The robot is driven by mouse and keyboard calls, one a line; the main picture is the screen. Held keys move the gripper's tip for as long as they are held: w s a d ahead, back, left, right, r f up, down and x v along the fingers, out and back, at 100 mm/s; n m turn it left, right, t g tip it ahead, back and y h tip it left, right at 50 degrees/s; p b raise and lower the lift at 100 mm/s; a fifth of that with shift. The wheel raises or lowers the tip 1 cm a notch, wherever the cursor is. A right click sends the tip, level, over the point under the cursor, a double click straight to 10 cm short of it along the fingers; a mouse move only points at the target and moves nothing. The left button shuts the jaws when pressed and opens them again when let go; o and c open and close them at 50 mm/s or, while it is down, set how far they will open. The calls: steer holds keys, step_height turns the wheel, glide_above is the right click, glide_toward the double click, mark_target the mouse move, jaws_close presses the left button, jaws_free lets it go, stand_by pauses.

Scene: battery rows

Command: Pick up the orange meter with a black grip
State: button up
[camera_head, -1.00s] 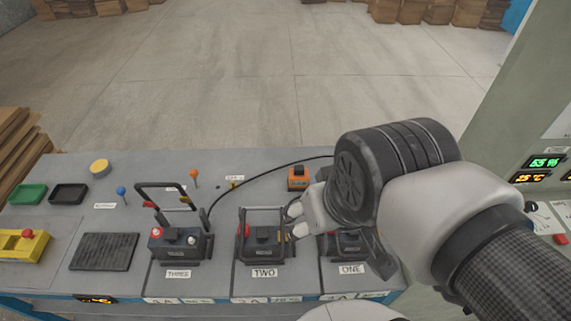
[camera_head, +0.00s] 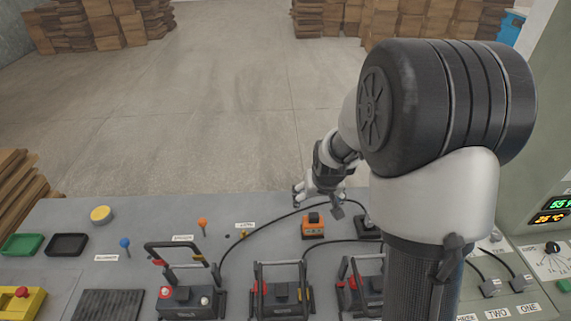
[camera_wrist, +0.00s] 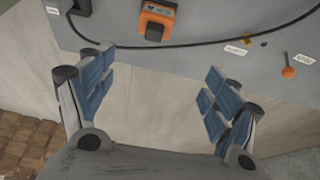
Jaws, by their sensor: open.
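The orange meter (camera_head: 313,226) with a black grip on top sits on the grey bench, toward its back edge, right of centre in the head view. In the wrist view the meter (camera_wrist: 156,19) is at the top, beyond my fingertips and between their lines. My gripper (camera_head: 318,195) hangs above the back edge of the bench, just behind the meter. In the wrist view my gripper (camera_wrist: 152,75) has its two blue-padded fingers wide apart with nothing between them. They do not touch the meter.
A black cable (camera_wrist: 210,44) curves close by the meter. Black-handled battery units (camera_head: 282,292) stand in a row in front of it. An orange-topped pin (camera_head: 202,224) and blue-topped pin (camera_head: 125,243) stand to the left. Open floor lies behind the bench.

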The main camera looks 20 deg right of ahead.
mark_target(313, 215)
steer(key=b+x, duration=0.1)
steer(key=x, duration=0.4)
steer(key=b+x, duration=0.1)
steer(key=x, duration=0.5)
steer(key=d+b+x, duration=0.1)
steer(key=x, duration=0.4)
steer(key=shift+d+f, duration=0.1)
steer(key=shift+f, duration=0.15)
steer(key=x, duration=0.1)
steer(key=b+x, duration=0.1)
steer(key=x, duration=0.1)
steer(key=b+x, duration=0.1)
steer(key=x, duration=0.1)
steer(key=shift+s+f, duration=0.15)
steer(key=shift+s, duration=0.15)
steer(key=c, duration=1.4)
